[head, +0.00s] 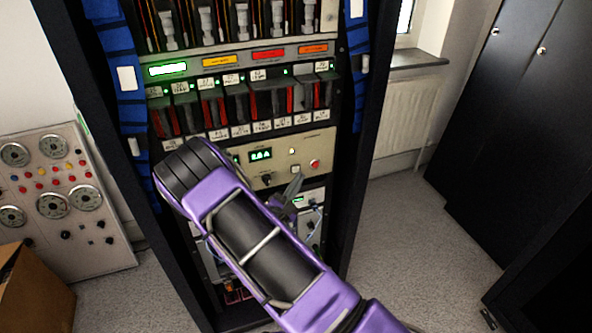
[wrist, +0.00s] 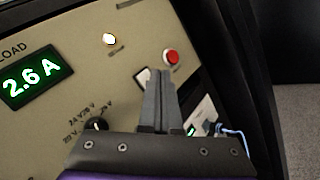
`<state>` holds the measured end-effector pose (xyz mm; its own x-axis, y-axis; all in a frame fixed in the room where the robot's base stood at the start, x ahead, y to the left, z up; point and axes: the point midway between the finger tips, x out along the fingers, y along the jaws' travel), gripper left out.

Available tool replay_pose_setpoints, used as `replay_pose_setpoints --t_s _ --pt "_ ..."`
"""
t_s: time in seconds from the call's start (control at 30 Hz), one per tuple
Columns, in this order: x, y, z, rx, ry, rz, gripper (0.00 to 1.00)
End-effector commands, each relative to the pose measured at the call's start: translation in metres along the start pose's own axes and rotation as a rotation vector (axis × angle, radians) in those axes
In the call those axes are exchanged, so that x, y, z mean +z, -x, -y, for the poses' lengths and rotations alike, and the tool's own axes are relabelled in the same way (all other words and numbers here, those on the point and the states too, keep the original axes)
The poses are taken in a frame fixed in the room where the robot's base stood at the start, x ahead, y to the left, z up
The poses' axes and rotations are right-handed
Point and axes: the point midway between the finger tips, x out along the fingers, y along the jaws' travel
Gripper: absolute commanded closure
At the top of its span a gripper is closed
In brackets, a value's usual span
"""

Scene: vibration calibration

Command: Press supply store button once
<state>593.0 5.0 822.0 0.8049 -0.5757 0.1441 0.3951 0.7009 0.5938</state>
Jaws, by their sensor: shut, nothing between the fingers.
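The beige supply panel (head: 279,161) in the rack carries a white square button (head: 295,169) and a round red button (head: 315,164) to its right. Which one is the store button I cannot read. In the wrist view the white button (wrist: 142,78) shows partly behind my gripper (wrist: 160,80), and the red button (wrist: 172,57) is clear, just right of the fingertips. My gripper (head: 296,181) is shut and empty, its fingers pointing at the panel by the white button. Whether the tips touch it I cannot tell.
A green display (wrist: 37,78) reads 2.6 A under LOAD. A lit lamp (wrist: 109,39) and a black selector knob (wrist: 97,124) share the panel. A unit with blue wires (wrist: 228,132) is at the lower right. Black rack posts (head: 360,130) flank the panels.

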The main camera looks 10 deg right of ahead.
Motion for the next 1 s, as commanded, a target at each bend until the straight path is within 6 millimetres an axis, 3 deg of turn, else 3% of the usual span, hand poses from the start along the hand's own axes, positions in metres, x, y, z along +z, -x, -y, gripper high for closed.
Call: replay_pose_setpoints --t_s 1.0 --pt "-0.0048 -0.0056 -0.0039 0.0 -0.001 0.0 1.0"
